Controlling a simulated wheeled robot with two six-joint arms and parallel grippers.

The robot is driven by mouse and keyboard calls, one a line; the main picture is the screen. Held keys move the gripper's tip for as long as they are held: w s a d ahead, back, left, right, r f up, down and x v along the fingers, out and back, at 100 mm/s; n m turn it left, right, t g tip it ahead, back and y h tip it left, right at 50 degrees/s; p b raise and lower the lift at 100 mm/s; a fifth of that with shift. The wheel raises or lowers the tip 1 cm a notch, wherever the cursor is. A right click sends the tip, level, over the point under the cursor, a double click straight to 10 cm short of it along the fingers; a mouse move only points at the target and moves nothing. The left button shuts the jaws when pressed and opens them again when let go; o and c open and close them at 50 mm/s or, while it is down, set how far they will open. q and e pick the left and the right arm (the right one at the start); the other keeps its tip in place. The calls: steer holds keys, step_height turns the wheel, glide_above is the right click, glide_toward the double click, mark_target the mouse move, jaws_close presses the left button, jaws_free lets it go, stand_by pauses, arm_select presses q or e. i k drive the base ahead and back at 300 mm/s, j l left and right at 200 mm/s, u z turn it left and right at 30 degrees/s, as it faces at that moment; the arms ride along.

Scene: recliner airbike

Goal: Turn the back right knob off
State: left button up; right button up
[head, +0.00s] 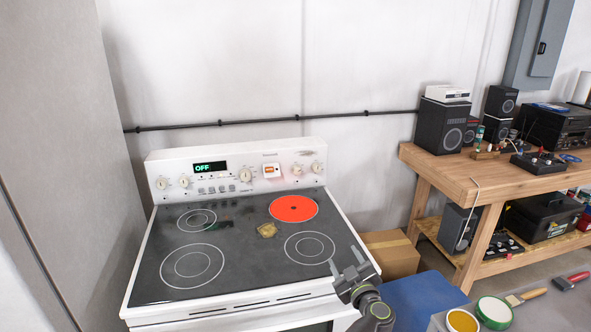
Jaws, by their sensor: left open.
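A white stove (290,144) stands against the wall with a black glass top. Its back right burner (293,208) glows red; the other burners are dark. The back panel has two knobs at its right end, an inner one (297,170) and an outer one (317,168); I cannot tell which serves the back right burner, nor read their settings. Two more knobs (184,182) are at the left end and one (246,175) is near the middle. My left gripper (346,259) is open and empty at the stove's front right corner, well short of the knobs. My right gripper is out of view.
A display (210,167) reads OFF, and an orange light (270,170) shows on the panel. A brown stain (267,230) marks the cooktop. A wooden workbench (460,172) with speakers stands right; a cardboard box (390,256) is beside the stove. Paint cans (494,310) are at the lower right.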

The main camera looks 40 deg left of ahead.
mark_target(296, 169)
steer(key=i+j, duration=0.25)
steer(key=j, duration=0.2)
steer(key=i+j, duration=0.3)
steer(key=j, duration=0.15)
steer(key=i+j, duration=0.25)
steer(key=j, duration=0.2)
